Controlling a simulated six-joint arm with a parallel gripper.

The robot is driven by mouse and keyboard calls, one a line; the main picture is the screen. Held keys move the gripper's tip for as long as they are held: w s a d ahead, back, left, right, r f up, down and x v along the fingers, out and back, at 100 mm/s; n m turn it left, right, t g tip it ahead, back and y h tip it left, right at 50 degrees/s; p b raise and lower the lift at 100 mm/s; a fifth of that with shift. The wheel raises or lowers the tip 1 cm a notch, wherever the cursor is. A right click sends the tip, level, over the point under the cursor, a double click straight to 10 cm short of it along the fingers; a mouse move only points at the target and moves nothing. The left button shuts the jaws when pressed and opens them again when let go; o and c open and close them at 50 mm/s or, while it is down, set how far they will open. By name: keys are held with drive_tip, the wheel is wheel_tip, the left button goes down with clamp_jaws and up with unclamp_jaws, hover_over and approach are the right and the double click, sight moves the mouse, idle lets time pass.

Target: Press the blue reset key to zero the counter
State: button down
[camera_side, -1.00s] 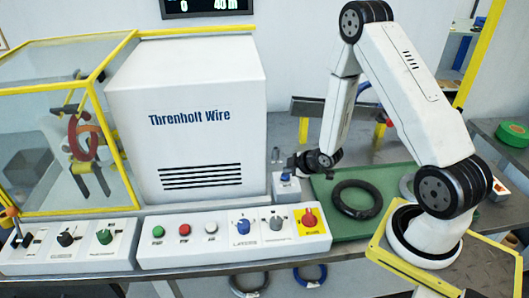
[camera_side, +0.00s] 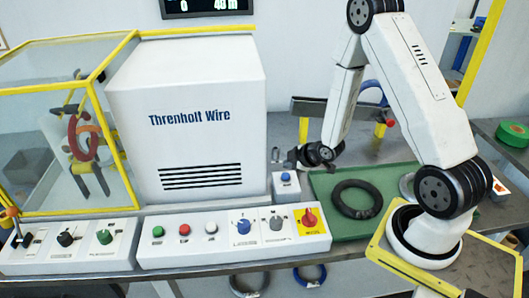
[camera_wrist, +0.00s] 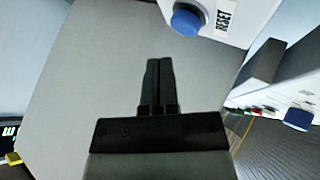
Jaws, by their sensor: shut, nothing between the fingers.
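The blue reset key (camera_side: 286,177) sits on top of a small white box (camera_side: 286,190) at the left edge of the green mat. The wrist view shows the key (camera_wrist: 186,22) at the top, beside a label reading RESET. My gripper (camera_side: 277,155) is shut and empty, above the key and apart from it in the side view. In the wrist view its fingertips (camera_wrist: 160,62) are together, below and left of the key. The display (camera_side: 207,6), cut off at the top, shows 0 and what looks like 40 m.
A white machine housing (camera_side: 190,120) stands just left of the key box. The control panel (camera_side: 235,252) with buttons, knobs and a red switch lies in front. A black coil (camera_side: 357,212) lies on the green mat (camera_side: 335,232) to the right.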

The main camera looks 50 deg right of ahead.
sight(288, 175)
drive_tip(key=shift+r, duration=1.8)
drive_tip(key=shift+a+r, duration=0.3)
drive_tip(key=shift+r, duration=0.05)
drive_tip(key=s+a+r+m+g, duration=0.6)
drive_tip(key=s+a+r+m, duration=0.2)
drive_tip(key=s+a, duration=0.3)
drive_tip(key=a+r, duration=0.1)
drive_tip(key=a, duration=0.1)
drive_tip(key=shift+a+g, duration=0.3)
drive_tip(key=shift+a, duration=0.1)
